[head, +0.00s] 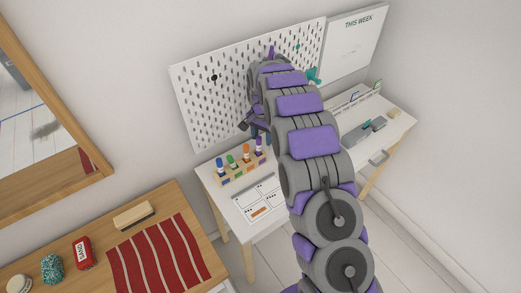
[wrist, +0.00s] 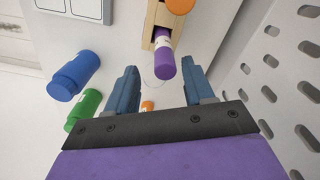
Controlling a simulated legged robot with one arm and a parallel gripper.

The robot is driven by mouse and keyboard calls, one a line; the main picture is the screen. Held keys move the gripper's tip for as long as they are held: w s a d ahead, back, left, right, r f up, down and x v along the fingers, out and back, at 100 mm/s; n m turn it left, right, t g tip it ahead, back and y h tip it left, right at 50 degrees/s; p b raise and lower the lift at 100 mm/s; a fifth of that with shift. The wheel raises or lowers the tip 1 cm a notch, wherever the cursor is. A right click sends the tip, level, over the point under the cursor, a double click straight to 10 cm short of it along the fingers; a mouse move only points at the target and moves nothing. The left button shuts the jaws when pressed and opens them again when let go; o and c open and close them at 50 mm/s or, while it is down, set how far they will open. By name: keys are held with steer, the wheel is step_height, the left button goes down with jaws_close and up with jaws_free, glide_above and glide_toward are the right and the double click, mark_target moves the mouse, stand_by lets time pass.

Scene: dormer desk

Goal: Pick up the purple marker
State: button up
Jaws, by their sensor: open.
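The purple marker (head: 259,144) stands at the right end of a wooden marker holder (head: 240,175) on the white desk. In the wrist view the purple marker (wrist: 164,66) sticks out of a slot in the holder (wrist: 155,18). My gripper (wrist: 161,73) is open, its two blue fingers apart. The marker's end appears between the fingertips in the picture, with space on both sides; the depth between them is unclear. In the head view my gripper (head: 260,133) is close to the marker, by the pegboard, partly hidden by my arm.
The pegboard (head: 215,95) rises close behind the holder and shows at the right of the wrist view (wrist: 285,70). A printed sheet (head: 262,201) lies in front.

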mark_target(259, 146)
steer(key=f, duration=0.1)
steer(key=a+f+b, duration=0.1)
steer(key=f, duration=0.1)
steer(key=a+f+b, duration=0.1)
steer(key=f, duration=0.1)
steer(key=shift+s, duration=0.4)
steer(key=shift+f, duration=0.25)
steer(key=shift+d+r, duration=0.1)
steer(key=shift+d, duration=0.55)
steer(key=shift+c, duration=0.5)
steer(key=c, duration=0.3)
steer(key=shift+a, duration=0.45)
steer(key=c, duration=0.4)
jaws_close()
steer(key=shift+w+d, duration=0.1)
steer(key=shift+d, duration=0.05)
